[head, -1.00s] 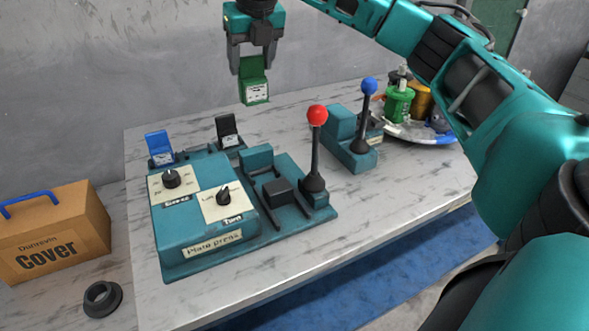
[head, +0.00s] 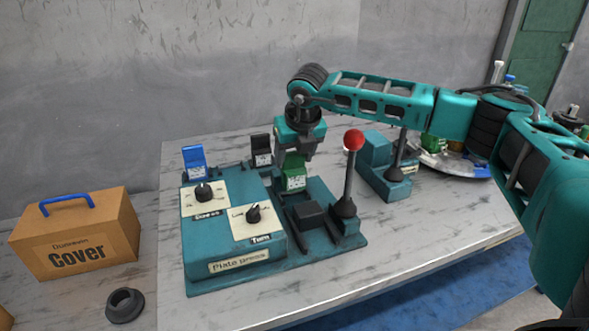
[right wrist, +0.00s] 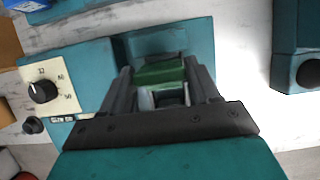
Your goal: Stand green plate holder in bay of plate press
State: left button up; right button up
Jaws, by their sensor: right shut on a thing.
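The green plate holder (head: 295,178) is upright in my right gripper (head: 296,160), which points down and is shut on its upper part. The holder is at the rear of the plate press (head: 235,265), behind the black block and between the rails. Whether its base touches the press floor I cannot tell. In the right wrist view the holder (right wrist: 160,75) sits between the fingers (right wrist: 163,88), with the teal press behind it. My left gripper is not in view.
A blue holder (head: 194,160) and a black holder (head: 261,152) stand behind the press. A red-knobbed lever (head: 353,141) rises close on the right. A second teal device (head: 385,180) stands further right. A cover box (head: 75,235) and a dark ring (head: 125,305) lie left.

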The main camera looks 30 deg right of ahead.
aim_at(294, 167)
jog(key=shift+f, duration=1.9)
jog(key=shift+f, duration=0.15)
jog(key=o, duration=1.4)
jog(key=shift+r, duration=0.4)
jog(key=v, duration=1.1)
jog(key=shift+s+r, duration=0.2)
jog(key=shift+r, duration=0.1)
